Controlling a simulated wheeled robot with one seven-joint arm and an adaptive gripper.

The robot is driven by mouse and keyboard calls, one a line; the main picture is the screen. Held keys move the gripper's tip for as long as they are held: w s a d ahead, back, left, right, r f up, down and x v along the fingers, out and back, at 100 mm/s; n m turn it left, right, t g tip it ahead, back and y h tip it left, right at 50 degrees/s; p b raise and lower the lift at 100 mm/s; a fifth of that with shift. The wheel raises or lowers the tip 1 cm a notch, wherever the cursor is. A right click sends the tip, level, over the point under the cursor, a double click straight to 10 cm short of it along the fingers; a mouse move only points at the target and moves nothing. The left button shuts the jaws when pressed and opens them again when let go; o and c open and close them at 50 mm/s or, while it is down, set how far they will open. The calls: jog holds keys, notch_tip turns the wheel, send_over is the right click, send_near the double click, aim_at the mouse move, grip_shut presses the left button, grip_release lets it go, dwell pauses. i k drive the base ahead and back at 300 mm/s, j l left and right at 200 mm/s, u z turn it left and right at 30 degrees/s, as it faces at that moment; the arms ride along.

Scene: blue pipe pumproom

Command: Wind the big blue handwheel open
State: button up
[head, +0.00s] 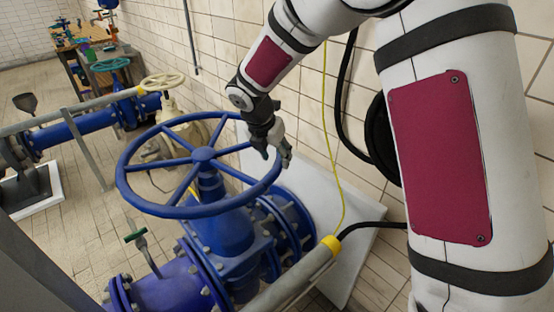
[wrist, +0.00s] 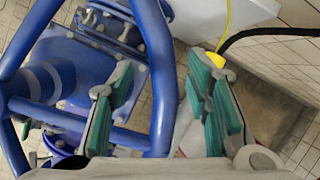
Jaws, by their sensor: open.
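The big blue handwheel (head: 204,154) is a round rim with several spokes, lying nearly level on top of the blue valve body (head: 222,232). My gripper (head: 275,155) is at the right side of its rim, pointing down, with the fingers open. In the wrist view, the green-padded fingers of my gripper (wrist: 165,95) stand on either side of the rim of the handwheel (wrist: 161,75). A gap shows between the rim and the right finger. I cannot tell whether the left finger touches the rim or a spoke.
A tiled wall (head: 345,140) rises close on the right. A smaller cream handwheel (head: 162,81) and a teal one (head: 111,64) are behind. A grey railing (head: 85,145) is at left.

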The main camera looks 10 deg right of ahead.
aim_at(203, 158)
jog(key=i+l+u, duration=0.1)
jog(key=i, duration=0.35)
jog(key=i+l+u, duration=0.15)
jog(key=u, duration=0.15)
jog(key=i+l+u, duration=0.1)
jog(key=l+u, duration=0.2)
jog(key=i+l+u, duration=0.1)
jog(key=l+u, duration=0.2)
jog(key=l, duration=0.15)
